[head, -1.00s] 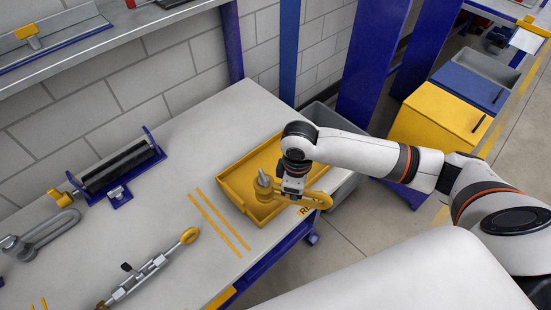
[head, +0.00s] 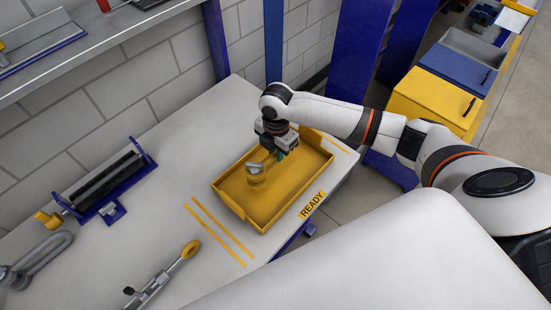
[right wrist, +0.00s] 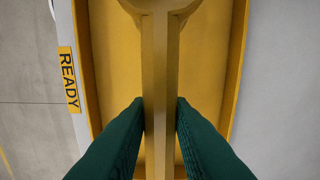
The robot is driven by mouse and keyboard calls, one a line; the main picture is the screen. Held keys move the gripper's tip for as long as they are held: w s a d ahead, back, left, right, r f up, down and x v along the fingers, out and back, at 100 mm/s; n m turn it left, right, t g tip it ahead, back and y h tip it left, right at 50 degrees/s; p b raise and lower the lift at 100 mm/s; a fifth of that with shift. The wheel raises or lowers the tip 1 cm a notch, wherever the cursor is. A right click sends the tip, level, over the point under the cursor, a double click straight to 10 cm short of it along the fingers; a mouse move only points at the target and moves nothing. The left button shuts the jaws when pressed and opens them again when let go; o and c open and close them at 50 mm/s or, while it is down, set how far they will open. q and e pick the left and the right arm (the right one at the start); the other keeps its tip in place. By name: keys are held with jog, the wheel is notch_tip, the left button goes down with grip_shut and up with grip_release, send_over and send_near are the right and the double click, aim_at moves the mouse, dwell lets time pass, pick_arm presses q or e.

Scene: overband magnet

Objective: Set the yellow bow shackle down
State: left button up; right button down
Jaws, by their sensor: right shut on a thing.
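The yellow bow shackle (head: 256,180) is in my right gripper (head: 278,157), low over or in the yellow tray (head: 263,217). Its silvery pin end shows left of the gripper, and the rest is partly hidden by the gripper. Whether it touches the tray floor I cannot tell. In the right wrist view the dark green fingers of the right gripper (right wrist: 160,108) press on both sides of the shackle's yellow bar (right wrist: 160,65), with the tray floor behind it. My left gripper is not in view.
The tray lies beside a READY label (head: 312,205) near the table edge. Two yellow strips (head: 218,233) lie left of it. A turnbuckle with a yellow eye (head: 189,249), a grey shackle (head: 40,258) and a blue-framed roller (head: 112,182) lie further left.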

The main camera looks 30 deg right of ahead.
notch_tip(320, 180, down, 4)
jog(key=shift+r+p, duration=0.1)
jog(key=shift+p, duration=0.2)
jog(key=shift+f, duration=0.2)
jog(key=c, duration=1.3)
grip_release()
jog(key=shift+f, duration=0.1)
notch_tip(320, 180, up, 12)
jog(key=shift+r+b, duration=0.1)
jog(key=shift+b, duration=0.55)
